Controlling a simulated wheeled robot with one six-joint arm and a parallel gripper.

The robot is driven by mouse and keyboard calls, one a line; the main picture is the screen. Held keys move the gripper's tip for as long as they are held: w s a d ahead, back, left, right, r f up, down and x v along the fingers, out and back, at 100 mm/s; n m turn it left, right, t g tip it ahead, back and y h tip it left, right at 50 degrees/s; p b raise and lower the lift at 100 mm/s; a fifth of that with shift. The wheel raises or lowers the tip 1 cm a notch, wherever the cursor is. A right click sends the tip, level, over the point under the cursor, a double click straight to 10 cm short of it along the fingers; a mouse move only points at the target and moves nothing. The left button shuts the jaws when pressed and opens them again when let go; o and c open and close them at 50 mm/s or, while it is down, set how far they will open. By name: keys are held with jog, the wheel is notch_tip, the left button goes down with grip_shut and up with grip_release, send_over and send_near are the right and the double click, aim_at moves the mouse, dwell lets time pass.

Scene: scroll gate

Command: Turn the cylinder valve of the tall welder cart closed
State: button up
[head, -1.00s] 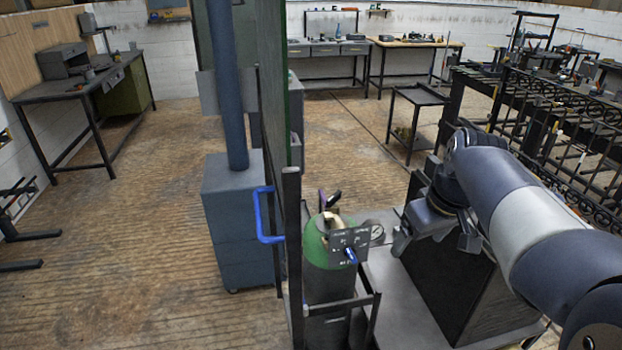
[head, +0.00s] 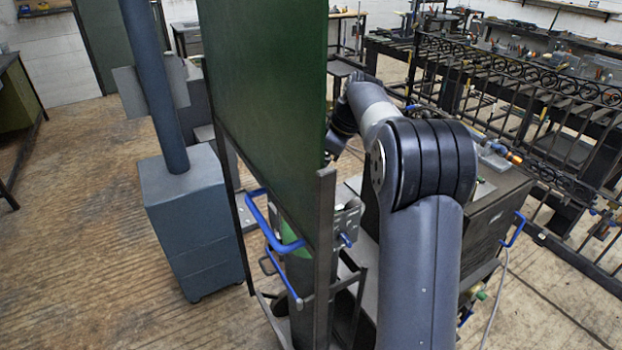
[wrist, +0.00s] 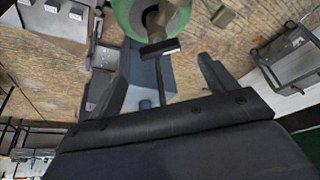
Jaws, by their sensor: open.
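The green-topped gas cylinder (head: 290,245) stands in the cart, partly hidden behind the green screen and its post. A grey plate (head: 350,220) with a blue knob (head: 346,240) shows beside it. In the head view the screen and my arm hide the fingers.
A blue-grey box with a post (head: 195,220) is farther left. A dark cabinet (head: 500,215) is right of my arm, and iron gate panels (head: 510,85) stand behind it.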

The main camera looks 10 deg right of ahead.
jog(key=p+x, duration=0.1)
jog(key=x, duration=0.5)
jog(key=shift+a+f, duration=0.1)
jog(key=shift+f, duration=0.2)
jog(key=c, duration=1)
jog(key=shift+m+b, duration=0.4)
jog(key=m+t+h+b, duration=0.1)
jog(key=m, duration=0.2)
jog(key=shift+a+m+b, duration=0.1)
jog(key=shift+m+b, duration=0.2)
jog(key=shift+b, duration=0.05)
jog(key=shift+s+a+m+t+h, duration=0.1)
jog(key=shift+m+t+h, duration=0.25)
jog(key=shift+m, duration=0.65)
jog(key=shift+m+t+h, duration=0.25)
jog(key=shift+m+h, duration=0.2)
jog(key=shift+m, duration=0.55)
